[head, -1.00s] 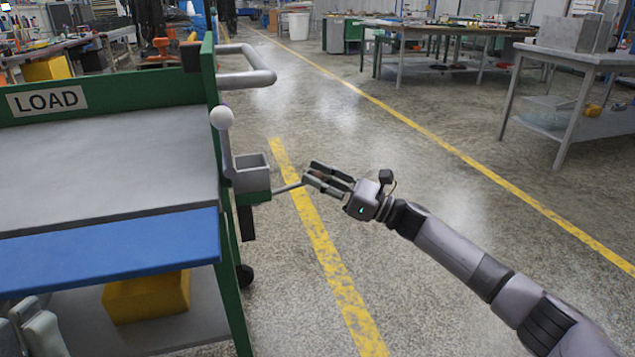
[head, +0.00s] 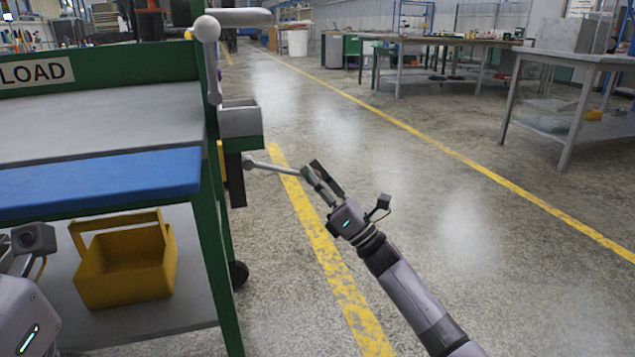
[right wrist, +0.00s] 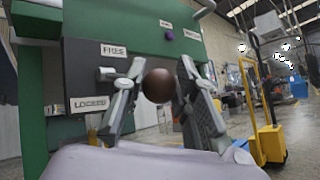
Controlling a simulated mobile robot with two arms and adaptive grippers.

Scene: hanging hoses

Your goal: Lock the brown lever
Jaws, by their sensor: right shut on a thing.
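The brown lever's round knob (right wrist: 158,86) sits between the fingers of my right gripper (right wrist: 163,92) in the right wrist view. In the head view the lever's grey rod (head: 270,166) sticks out from the green cart to my right gripper (head: 311,177), which is shut on its end. The knob is hidden by the fingers there. Behind it, a dark plate carries a FREE label (right wrist: 113,50) above a LOCKED label (right wrist: 89,104). Part of my left wrist (head: 22,310) shows at the lower left; its fingers cannot be made out.
The green cart (head: 208,260) with its LOAD sign (head: 35,73) stands at the left. The floor to the right is open.

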